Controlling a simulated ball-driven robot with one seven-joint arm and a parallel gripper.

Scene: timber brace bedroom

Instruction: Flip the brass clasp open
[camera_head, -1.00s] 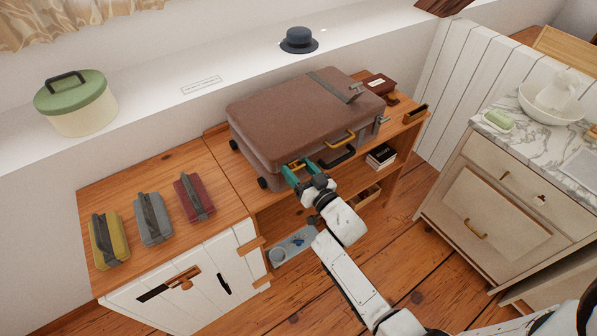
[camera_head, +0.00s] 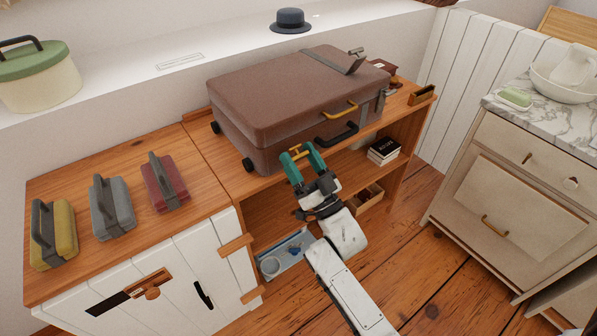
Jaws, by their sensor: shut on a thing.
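The brown suitcase (camera_head: 290,88) lies flat on the wooden bench, lid closed, a dark handle (camera_head: 337,134) on its front. One brass clasp (camera_head: 299,152) is at the left of the front, between the teal fingers of my gripper (camera_head: 301,155). My gripper is shut on this clasp and partly hides it, so its exact angle is unclear. A second brass clasp (camera_head: 340,108) sits further right near the lid seam, clear of my gripper.
Yellow, grey and red small cases stand on the bench (camera_head: 215,172) at left. A dark strap (camera_head: 343,62) lies over the suitcase lid. Books (camera_head: 384,151) and a blue-grey tray (camera_head: 284,255) are on shelves below. A drawer cabinet (camera_head: 520,180) stands at right.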

